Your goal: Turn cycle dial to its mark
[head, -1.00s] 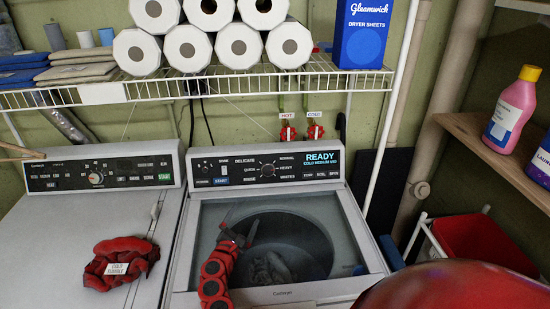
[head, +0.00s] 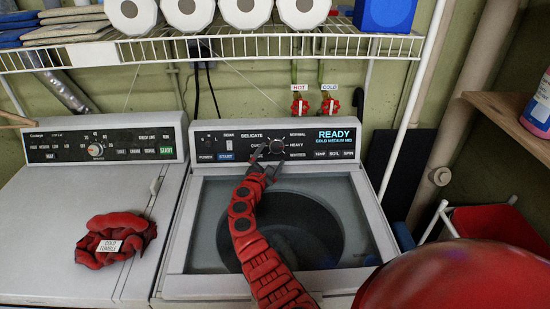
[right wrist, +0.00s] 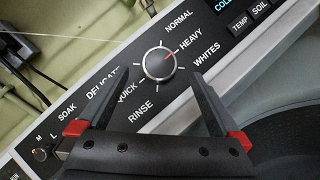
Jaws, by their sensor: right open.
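The cycle dial (head: 277,146) is a round dark knob on the washer's control panel. In the right wrist view the dial (right wrist: 159,63) has a silver rim and a red pointer line towards HEAVY. NORMAL, HEAVY, WHITES, RINSE, QUICK and DELICATE are printed around it. My right gripper (head: 266,159) is open, just in front of the panel at the dial's lower left in the head view. In the wrist view its fingers (right wrist: 161,76) lie either side of the dial, with gaps; I cannot tell how far they are from the panel. My left gripper is not in view.
A wire shelf (head: 230,46) with paper rolls hangs above. Red taps (head: 330,107) are behind the panel.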

